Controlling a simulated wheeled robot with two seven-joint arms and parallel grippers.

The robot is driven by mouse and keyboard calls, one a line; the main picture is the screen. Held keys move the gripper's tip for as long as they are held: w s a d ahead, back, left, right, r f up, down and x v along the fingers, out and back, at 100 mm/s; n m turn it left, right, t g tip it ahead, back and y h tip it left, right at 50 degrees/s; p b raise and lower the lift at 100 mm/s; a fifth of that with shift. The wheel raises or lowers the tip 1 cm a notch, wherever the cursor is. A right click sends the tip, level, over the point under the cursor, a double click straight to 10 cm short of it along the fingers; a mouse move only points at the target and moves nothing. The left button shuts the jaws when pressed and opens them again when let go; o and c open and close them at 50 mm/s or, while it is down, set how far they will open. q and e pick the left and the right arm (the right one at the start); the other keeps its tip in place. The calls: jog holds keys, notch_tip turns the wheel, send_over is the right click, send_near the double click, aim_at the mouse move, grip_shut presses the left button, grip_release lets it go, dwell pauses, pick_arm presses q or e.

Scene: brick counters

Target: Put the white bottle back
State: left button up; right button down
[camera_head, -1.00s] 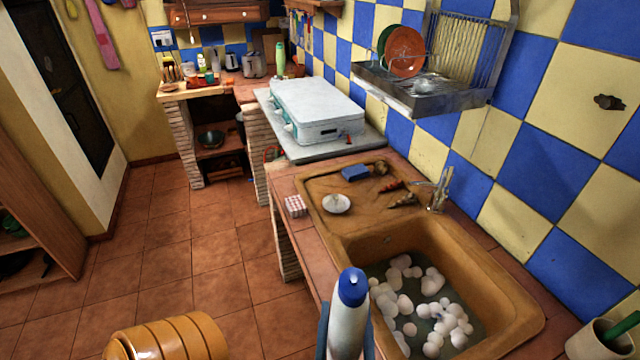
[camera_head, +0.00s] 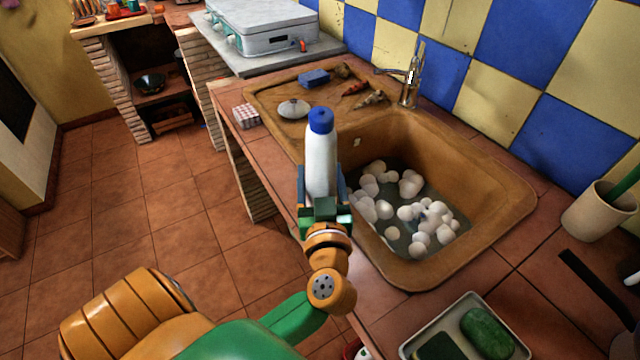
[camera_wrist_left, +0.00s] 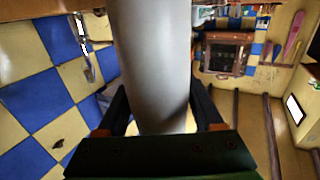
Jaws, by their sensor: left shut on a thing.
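The white bottle (camera_head: 321,160) has a blue cap and stands nearly upright in my left gripper (camera_head: 322,196). My left gripper is shut on its lower part, with a dark finger on each side. In the head view, the bottle is in front of the sink's left front edge. The left wrist view shows the bottle (camera_wrist_left: 156,65) close up between the fingers, with its top cut off by the frame. My right gripper is in neither view.
The brown sink (camera_head: 470,235) holds several white foam clumps. A tray (camera_head: 515,345) with a green sponge (camera_head: 488,332) lies at the lower right. A cup (camera_head: 600,212) stands by the wall. A checkered box (camera_head: 246,116) and a white dish (camera_head: 293,109) are beyond the bottle.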

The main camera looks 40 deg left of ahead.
pick_arm(q)
jog(key=shift+s+r, duration=0.1)
jog(key=shift+r, duration=0.05)
jog(key=o, duration=1.4)
jog(key=shift+c, duration=0.2)
jog(key=b+v, duration=0.1)
jog(key=v, duration=1.1)
